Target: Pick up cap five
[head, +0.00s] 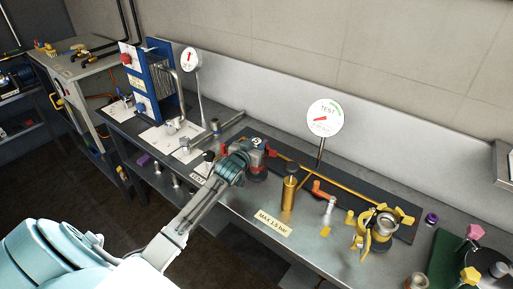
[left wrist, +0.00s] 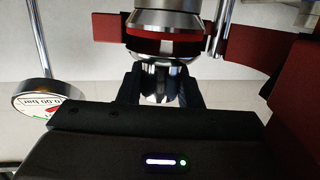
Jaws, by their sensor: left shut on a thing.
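Cap five (head: 258,142) shows its number on top, with red parts below it, at the back of the bench in the head view. My left gripper (head: 243,161) reaches it from the front left and partly hides it. In the left wrist view, the black fingers of my left gripper (left wrist: 160,90) are shut on a shiny metal part of cap five (left wrist: 160,68). A red ring and wide red levers (left wrist: 262,38) show around and above that part. I cannot tell whether the cap is seated or lifted. My right gripper is not in view.
A round TEST gauge (head: 325,117) stands behind the bench. A brass cylinder (head: 289,193) and a yellow clamp fitting (head: 375,230) stand to the right. A blue plate stack (head: 163,85) stands to the left. A round gauge (left wrist: 48,98) hangs close by in the left wrist view.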

